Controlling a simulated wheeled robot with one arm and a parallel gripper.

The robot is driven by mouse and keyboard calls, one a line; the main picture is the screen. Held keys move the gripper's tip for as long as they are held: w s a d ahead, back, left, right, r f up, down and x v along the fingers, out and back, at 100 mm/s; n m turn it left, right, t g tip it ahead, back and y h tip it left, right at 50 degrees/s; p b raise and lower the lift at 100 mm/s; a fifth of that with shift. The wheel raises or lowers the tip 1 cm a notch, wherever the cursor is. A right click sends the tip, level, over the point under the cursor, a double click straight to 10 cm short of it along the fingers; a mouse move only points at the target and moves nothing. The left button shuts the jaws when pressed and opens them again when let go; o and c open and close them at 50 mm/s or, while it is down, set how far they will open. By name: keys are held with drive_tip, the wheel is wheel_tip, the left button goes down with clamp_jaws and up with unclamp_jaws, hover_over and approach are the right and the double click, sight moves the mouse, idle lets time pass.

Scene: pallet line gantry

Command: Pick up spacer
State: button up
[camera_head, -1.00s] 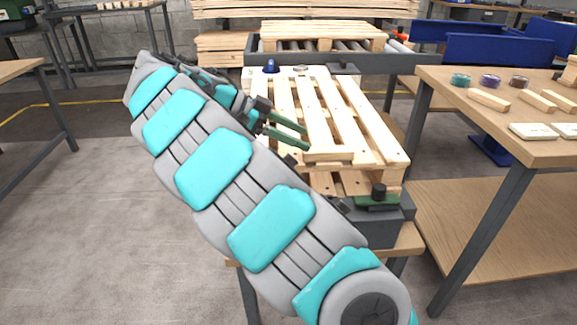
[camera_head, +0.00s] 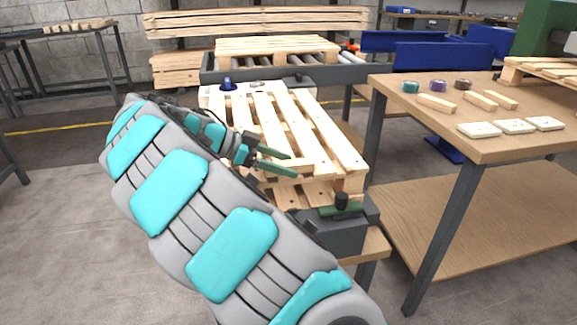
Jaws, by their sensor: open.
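Three short pale wooden bars, which may be the spacers, lie on the right-hand table: a left one (camera_head: 436,104), a middle one (camera_head: 480,101) and a right one (camera_head: 501,99). I cannot tell for sure which thing is the spacer. My gripper (camera_head: 293,166) is open, with its green fingers apart and nothing seen between them. It is over the slatted wooden pallet (camera_head: 268,117), well left of the bars. My arm hides part of the pallet's left side and its stand.
The right-hand table (camera_head: 400,88) also holds three white flat pieces (camera_head: 514,127) and teal (camera_head: 411,87), purple (camera_head: 438,85) and brown (camera_head: 462,84) rolls. A dark clamp (camera_head: 341,205) sits at the pallet's near corner. Floor is open at lower left.

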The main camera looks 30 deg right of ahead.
drive_tip(key=shift+c, duration=0.4)
clamp_jaws()
